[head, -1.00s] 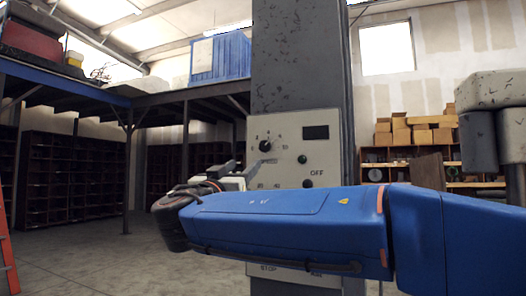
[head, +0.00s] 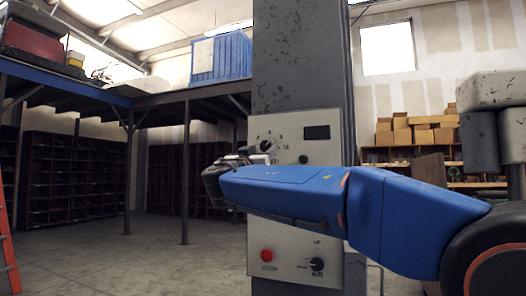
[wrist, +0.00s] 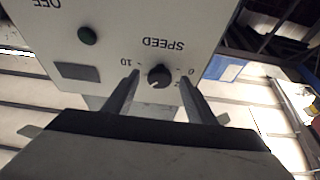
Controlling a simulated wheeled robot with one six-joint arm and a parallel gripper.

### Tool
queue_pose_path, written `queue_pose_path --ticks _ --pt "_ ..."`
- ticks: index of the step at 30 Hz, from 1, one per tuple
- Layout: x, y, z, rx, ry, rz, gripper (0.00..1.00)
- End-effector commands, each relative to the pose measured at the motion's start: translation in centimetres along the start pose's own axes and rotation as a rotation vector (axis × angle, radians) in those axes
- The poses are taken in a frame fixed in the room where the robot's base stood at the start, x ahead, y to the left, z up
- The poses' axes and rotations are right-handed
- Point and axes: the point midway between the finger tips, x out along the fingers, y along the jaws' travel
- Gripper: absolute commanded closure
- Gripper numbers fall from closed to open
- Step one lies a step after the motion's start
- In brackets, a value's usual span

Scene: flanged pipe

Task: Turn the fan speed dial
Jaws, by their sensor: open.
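The fan speed dial (wrist: 159,76) is a round black knob with a pale pointer mark on a light grey panel, under an upside-down SPEED label in the wrist view. In the head view the dial (head: 266,145) is partly hidden behind my gripper. My gripper (wrist: 159,80) is open, with one finger on each side of the dial in the wrist view and visible gaps to both. I cannot tell whether the fingertips reach past the knob's face. In the head view my gripper (head: 256,159) is at the panel's left part, just below the dial.
The control panel (head: 325,148) is mounted on a grey column (head: 300,60). Lower down are a red button (head: 266,255) and an Auto knob (head: 316,264). Shelves stand far behind.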

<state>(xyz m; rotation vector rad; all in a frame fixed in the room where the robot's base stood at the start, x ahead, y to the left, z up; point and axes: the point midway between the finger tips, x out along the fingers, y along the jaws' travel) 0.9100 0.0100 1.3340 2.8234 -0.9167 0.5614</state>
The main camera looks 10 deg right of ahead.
Motion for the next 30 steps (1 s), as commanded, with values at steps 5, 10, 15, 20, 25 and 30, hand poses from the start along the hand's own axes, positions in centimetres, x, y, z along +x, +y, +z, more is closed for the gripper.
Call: queue_pose_path --ticks 5,10,15,20,25,30 --pt "0.76 0.06 0.00 0.000 0.000 0.001 0.49" --pt "0.79 0.03 0.01 0.000 0.000 0.001 0.49" --pt "0.78 0.03 0.01 0.000 0.000 0.000 0.70" --pt "0.77 0.03 0.01 0.000 0.000 0.000 0.90" --pt "0.76 0.07 0.00 -0.011 0.000 -0.004 0.90" --pt "0.76 0.15 -0.01 -0.059 0.000 -0.024 0.90"
